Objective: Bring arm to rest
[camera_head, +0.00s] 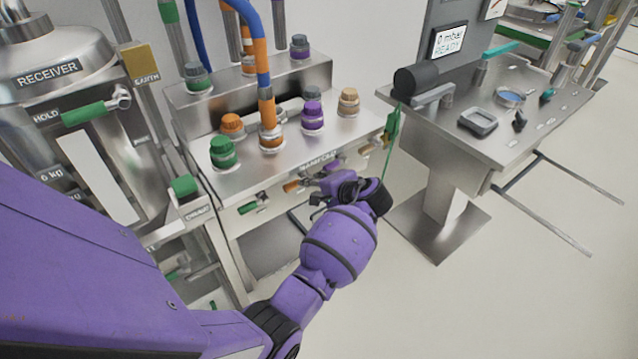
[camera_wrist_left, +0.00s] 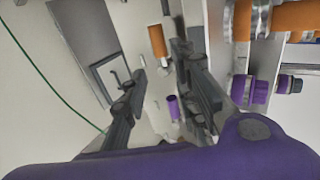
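My purple left arm comes in from the left in the head view. Its left gripper (camera_head: 325,190) is at the front edge of the steel manifold (camera_head: 360,122), partly hidden by my wrist. In the left wrist view the gripper's two dark fingers (camera_wrist_left: 160,62) stand apart, and I see nothing held between them. An orange handle and a purple handle (camera_wrist_left: 173,108) show beyond the fingers; I cannot tell whether they are close to touching. My right arm and right gripper are not in view.
Colored caps and an orange-ended hose (camera_head: 262,62) stand on the manifold. A steel receiver (camera_head: 50,55) is at left. A steel stand (camera_head: 545,100) with a READY display (camera_head: 450,40) and small parts is at right. A green cord (camera_head: 391,135) hangs between. Floor at lower right is clear.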

